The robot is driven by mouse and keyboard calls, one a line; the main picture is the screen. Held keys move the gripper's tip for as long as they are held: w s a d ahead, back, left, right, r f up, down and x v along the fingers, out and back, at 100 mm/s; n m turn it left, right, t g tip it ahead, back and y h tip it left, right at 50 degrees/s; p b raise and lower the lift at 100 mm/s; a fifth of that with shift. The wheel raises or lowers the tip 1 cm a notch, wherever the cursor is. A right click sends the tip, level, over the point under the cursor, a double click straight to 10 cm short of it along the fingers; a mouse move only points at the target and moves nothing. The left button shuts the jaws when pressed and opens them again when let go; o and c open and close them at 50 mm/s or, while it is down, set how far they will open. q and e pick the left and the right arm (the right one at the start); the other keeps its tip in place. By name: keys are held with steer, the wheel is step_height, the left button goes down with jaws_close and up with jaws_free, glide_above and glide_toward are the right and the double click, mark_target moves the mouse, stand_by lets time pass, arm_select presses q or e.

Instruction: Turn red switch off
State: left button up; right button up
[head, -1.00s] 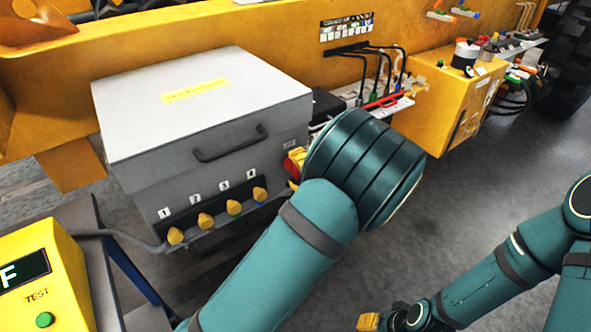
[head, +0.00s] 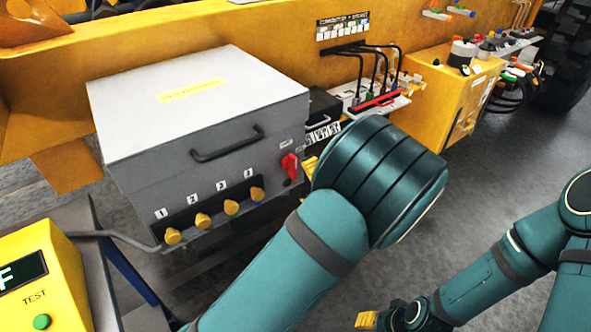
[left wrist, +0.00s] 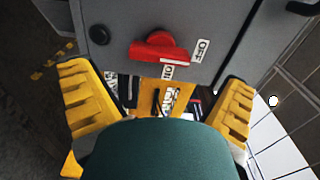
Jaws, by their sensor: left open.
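The red switch (head: 290,165) is a rotary handle on the front right of a grey box (head: 205,150). In the left wrist view the red switch (left wrist: 158,48) lies across the picture, with one small label to its right and one below. In the head view my left gripper (head: 311,168) is just right of the switch, mostly hidden by my wrist. My right gripper (head: 367,320) is low, away from the box.
Several yellow knobs (head: 203,220) line the box's lower front. A yellow tester (head: 62,270) with a green button stands at the lower left. Black cables (head: 375,60) and a yellow cabinet (head: 450,90) are at the back right. Grey floor is open at the right.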

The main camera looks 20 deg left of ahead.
arm_select(q)
steer(key=v, duration=0.6)
steer(key=shift+s+d, duration=0.25)
steer(key=shift+d, duration=0.1)
